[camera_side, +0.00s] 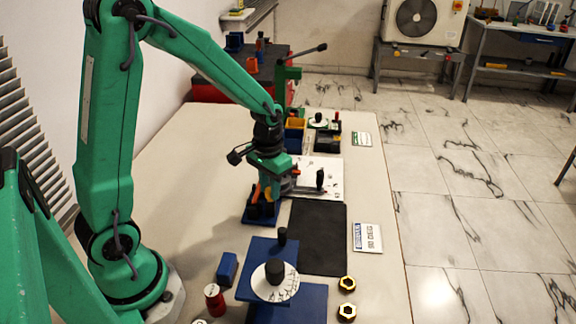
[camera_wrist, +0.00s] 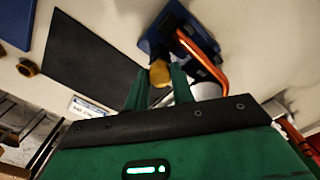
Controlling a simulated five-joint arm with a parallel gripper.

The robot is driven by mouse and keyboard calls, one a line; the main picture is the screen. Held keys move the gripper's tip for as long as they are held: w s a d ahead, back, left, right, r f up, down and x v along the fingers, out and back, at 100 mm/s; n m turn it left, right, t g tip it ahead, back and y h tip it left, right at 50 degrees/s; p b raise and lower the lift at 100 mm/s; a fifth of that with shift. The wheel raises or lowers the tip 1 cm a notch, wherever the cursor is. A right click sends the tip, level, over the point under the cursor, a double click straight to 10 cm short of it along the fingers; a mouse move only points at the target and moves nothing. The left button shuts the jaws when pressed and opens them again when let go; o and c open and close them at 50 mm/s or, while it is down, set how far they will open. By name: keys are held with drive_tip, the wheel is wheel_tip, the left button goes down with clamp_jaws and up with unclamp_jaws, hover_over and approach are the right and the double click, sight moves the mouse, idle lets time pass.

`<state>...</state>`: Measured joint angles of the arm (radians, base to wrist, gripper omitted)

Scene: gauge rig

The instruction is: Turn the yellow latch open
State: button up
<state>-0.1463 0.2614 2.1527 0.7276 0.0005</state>
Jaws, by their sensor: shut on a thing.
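The yellow latch (camera_wrist: 160,72) shows in the wrist view as a small rounded yellow piece between the tips of my two green fingers. My gripper (camera_wrist: 158,84) is shut on it. Behind it is a dark blue fixture (camera_wrist: 157,45) with a bent orange bar (camera_wrist: 205,58). In the side view my gripper (camera_side: 270,182) is low over the blue fixture (camera_side: 252,214) near the middle of the table. There the arm and fixture parts mostly hide the latch, and I cannot tell its turn angle.
A black mat (camera_side: 318,236) lies right of the fixture, with a white card (camera_side: 367,238) beyond it. A white dial (camera_side: 275,281) on a blue plate stands in front, near two brass hex nuts (camera_side: 347,284). A red cylinder (camera_side: 214,299) and bins (camera_side: 295,128) are also on the table.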

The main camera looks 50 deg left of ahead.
drive_tip(key=shift+m, duration=0.8)
drive_tip(key=o, duration=1)
drive_tip(key=shift+r, duration=0.2)
wheel_tip(320, 180, up, 7)
drive_tip(key=shift+r, duration=0.25)
